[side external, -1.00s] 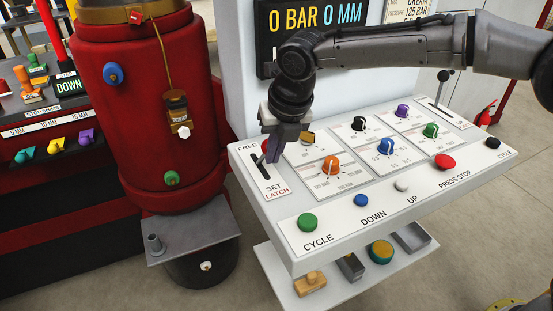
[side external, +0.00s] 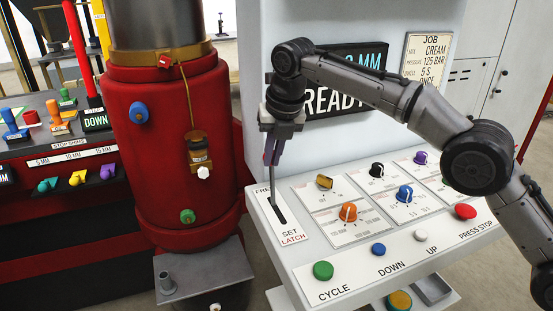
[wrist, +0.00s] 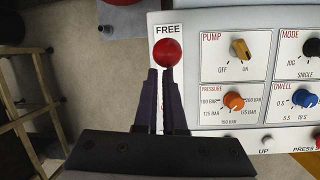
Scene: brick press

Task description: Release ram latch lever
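The ram latch lever (side external: 276,178) rises from its slot in the FREE/SET LATCH plate (side external: 278,230) at the console's left end. Its red ball knob (wrist: 167,52) shows at the FREE end in the wrist view and is hidden at my gripper in the side view. My gripper (side external: 272,161) is at the lever's upper part. In the wrist view its dark purple fingers (wrist: 160,72) are close together with a narrow gap, their tips right by the knob. They appear closed on the lever just under the knob; the contact itself is hidden.
Right of the plate are the orange pressure knob (side external: 348,212), other dials and the console's front buttons, such as the green CYCLE button (side external: 323,271). The red press cylinder (side external: 170,110) stands left. Behind my gripper, a display (side external: 340,98) reads READY.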

